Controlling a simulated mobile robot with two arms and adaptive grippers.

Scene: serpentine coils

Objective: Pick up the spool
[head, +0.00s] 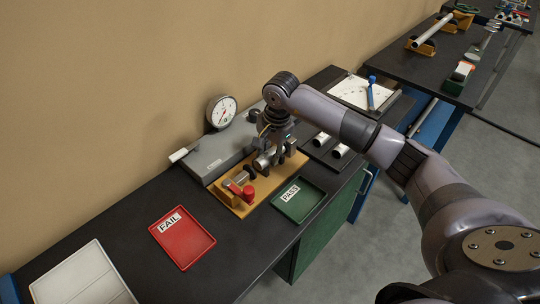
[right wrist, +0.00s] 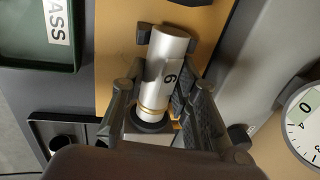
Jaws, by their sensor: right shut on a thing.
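The spool (right wrist: 168,62) is a silver cylinder with a printed digit and a gold band near its lower end in the right wrist view. In the head view the spool (head: 263,161) shows as a small metallic piece over the orange fixture (head: 238,208). My right gripper (head: 276,150) is above the fixture, pointing down. In the right wrist view its fingers (right wrist: 158,98) lie on both sides of the spool and are shut on it. Whether the spool still touches the fixture cannot be told. My left gripper is not in view.
A green PASS tray (head: 299,205) and a red FAIL tray (head: 182,242) lie on the dark bench. A grey device (head: 212,158) with a dial gauge (head: 222,112) stands behind. The fixture has a red knob (head: 249,194). Silver cylinders (head: 322,140) sit in a black tray to the right.

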